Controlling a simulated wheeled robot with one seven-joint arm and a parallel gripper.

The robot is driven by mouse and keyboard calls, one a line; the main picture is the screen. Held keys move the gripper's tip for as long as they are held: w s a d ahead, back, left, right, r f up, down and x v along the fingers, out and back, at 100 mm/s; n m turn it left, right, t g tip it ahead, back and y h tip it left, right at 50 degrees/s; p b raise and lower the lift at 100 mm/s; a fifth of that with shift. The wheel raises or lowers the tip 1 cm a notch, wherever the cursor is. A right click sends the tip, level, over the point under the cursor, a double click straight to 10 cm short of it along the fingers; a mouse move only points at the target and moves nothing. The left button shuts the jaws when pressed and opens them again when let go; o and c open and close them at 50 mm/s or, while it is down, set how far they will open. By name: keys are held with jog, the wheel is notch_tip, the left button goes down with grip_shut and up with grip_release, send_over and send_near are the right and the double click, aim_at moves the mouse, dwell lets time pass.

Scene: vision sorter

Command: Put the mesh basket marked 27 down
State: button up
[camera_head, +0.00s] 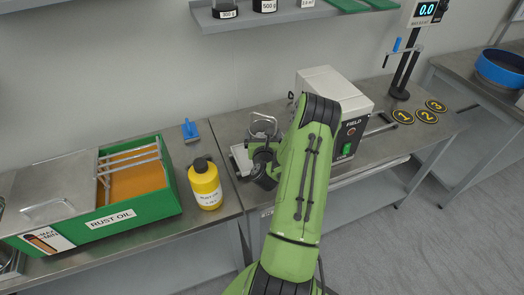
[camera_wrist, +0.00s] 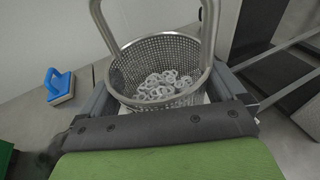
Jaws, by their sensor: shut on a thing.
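The mesh basket (camera_wrist: 128,80) is a round silver wire basket with a raised loop handle and several small pale metal rings inside. No 27 mark shows. My gripper (camera_wrist: 165,100) is shut on the basket, with a grey jaw on each side of it; the exact contact is partly hidden. In the head view, the basket's handle (camera_head: 262,122) shows just beyond my gripper (camera_head: 262,165), over the middle bench. The basket looks upright. I cannot tell whether its bottom touches anything.
A white flat plate (camera_head: 240,158) lies by the gripper. The FIELD machine (camera_head: 335,95) stands close on the right.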

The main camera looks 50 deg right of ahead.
aim_at(263, 135)
jog(key=shift+f+b, duration=1.5)
jog(key=shift+f, duration=0.2)
